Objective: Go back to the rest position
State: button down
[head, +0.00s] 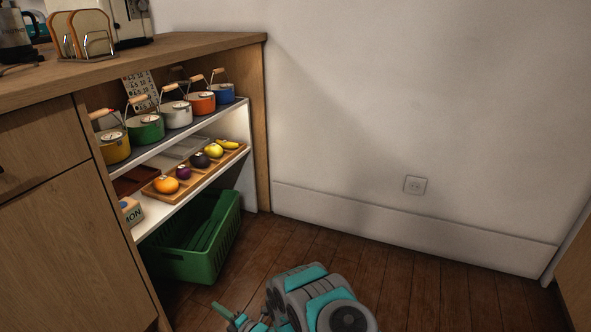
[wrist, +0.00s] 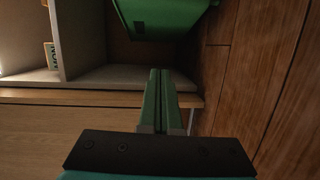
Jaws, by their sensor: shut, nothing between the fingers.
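My gripper (wrist: 159,75) is shut, its two green fingers side by side with nothing between them. In the head view my arm is folded low at the bottom centre, and the fingers of my gripper (head: 224,311) point left, near the floor. In the wrist view the fingertips point toward the green crate (wrist: 160,18), apart from it in the picture. The same green crate (head: 196,264) stands on the floor under the shelves in the head view. How far the fingers are from the cabinet is hard to tell.
The open shelf unit (head: 258,150) at left holds several coloured pots and a wooden tray (head: 153,193) of fruit and vegetables. The wooden floor (head: 440,290) right of my arm is clear up to the white wall (head: 430,100).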

jog(key=w+d+r+m+h+p, duration=0.2)
jog(key=w+d+r+m+h, duration=0.45)
jog(key=w+d+r, duration=0.7)
jog(key=s+d+r+m+g+h+p, duration=0.1)
jog(key=s+d+r+m+h, duration=0.25)
jog(key=d+r, duration=0.45)
jog(key=s+d+r+m+g+h+p, duration=0.1)
jog(key=s+d+r+m+g+h, duration=0.25)
jog(key=d, duration=0.65)
jog(key=s+d+r+m+g+h, duration=0.1)
jog(key=s+d+r+m, duration=0.25)
jog(key=s, duration=0.25)
jog(key=s+d+r+m+p, duration=0.1)
jog(key=s+d+r+m, duration=0.1)
jog(key=s+r, duration=0.35)
jog(key=s+d+r+m+g+h, duration=0.1)
jog(key=s+d+r+m, duration=0.15)
jog(key=s, duration=0.45)
jog(key=s+r+m+g, duration=0.2)
jog(key=s+r+m, duration=0.1)
jog(key=s, duration=1.1)
jog(key=s+r+m+g+y+p, duration=0.1)
jog(key=s+r+m+g, duration=0.2)
jog(key=s, duration=1.2)
notch_tip(320, 180, up, 3)
jog(key=shift+d+f+m+p, duration=0.1)
jog(key=shift+d+m+p, duration=0.2)
jog(key=shift+m, duration=0.25)
jog(key=shift+g+y, duration=0.25)
